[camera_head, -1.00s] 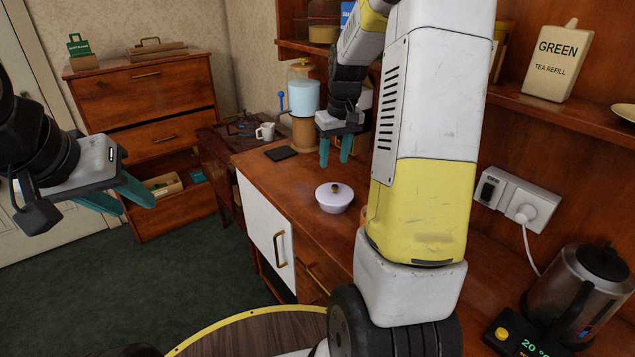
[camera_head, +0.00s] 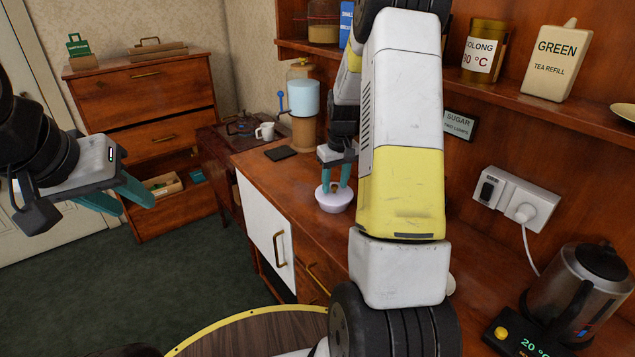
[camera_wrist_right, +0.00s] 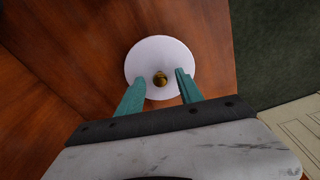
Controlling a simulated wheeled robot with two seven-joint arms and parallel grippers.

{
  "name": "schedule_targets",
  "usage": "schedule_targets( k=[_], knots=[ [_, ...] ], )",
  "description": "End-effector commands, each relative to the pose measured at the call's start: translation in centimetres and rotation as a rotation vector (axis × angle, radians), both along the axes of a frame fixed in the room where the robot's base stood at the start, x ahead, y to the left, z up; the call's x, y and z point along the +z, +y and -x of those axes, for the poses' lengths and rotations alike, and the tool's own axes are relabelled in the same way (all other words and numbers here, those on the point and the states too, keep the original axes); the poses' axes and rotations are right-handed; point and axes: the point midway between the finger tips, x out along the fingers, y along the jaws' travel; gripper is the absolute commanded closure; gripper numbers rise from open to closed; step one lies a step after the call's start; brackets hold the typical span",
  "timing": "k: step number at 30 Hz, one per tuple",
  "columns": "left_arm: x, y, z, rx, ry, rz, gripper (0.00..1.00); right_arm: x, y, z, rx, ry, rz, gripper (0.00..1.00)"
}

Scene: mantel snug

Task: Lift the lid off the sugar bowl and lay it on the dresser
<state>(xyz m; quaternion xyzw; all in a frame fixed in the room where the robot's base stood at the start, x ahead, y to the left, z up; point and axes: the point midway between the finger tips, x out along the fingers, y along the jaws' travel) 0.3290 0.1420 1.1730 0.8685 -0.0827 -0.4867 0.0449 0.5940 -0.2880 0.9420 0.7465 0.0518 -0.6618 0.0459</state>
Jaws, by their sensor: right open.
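The white sugar bowl (camera_head: 334,203) stands on the wooden dresser (camera_head: 285,190), with its lid on. In the right wrist view the round white lid (camera_wrist_right: 160,50) has a brass-coloured knob (camera_wrist_right: 160,79) at its middle. My right gripper (camera_head: 335,188) is open and points down over the lid. Its teal fingers (camera_wrist_right: 158,92) show either side of the knob in the right wrist view, with gaps between. Whether the fingertips touch the lid I cannot tell. My left gripper (camera_head: 130,198) is away from the dresser at the left, its fingers apart and empty.
A black flat pad (camera_head: 281,153), a white mug (camera_head: 265,131) and a blue-topped dispenser (camera_head: 304,105) stand beyond the bowl. A kettle (camera_head: 575,300) is at the right. The dresser top left of and before the bowl is bare.

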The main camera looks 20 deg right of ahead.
Motion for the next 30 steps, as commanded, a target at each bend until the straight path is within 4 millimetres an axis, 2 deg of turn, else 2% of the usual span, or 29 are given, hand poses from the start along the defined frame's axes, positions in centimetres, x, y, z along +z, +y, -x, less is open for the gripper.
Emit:
schedule_targets(
  k=[3, 4, 10, 22, 26, 30],
  knots=[
    [0.0, 0.0, 0.0, 0.0, 0.0, 0.0, 0.64, 0.0, 0.0, 0.0, 0.0, 0.0, 0.0, 0.57],
    [0.0, 0.0, 0.0, 0.0, 0.0, 0.0, 0.64, 0.0, 0.0, 0.0, 0.0, 0.0, 0.0, 0.61],
    [0.0, 0.0, 0.0, 0.0, 0.0, 0.0, 0.64, 0.1, 0.0, 0.0, 0.0, 0.0, 0.0, 1.0],
    [0.0, 0.0, 0.0, 0.0, 0.0, 0.0, 0.64, 0.6, 0.0, -0.1, 0.001, -0.003, 0.001, 1.0],
    [0.0, 0.0, 0.0, 0.0, 0.0, 0.0, 0.64, 2.6, 0.0, -0.1, 0.001, -0.005, 0.001, 1.0],
    [0.0, 0.0, 0.0, 0.0, 0.0, 0.0, 0.64, 5.6, 0.0, -0.1, 0.002, -0.006, 0.001, 1.0]
  ],
)
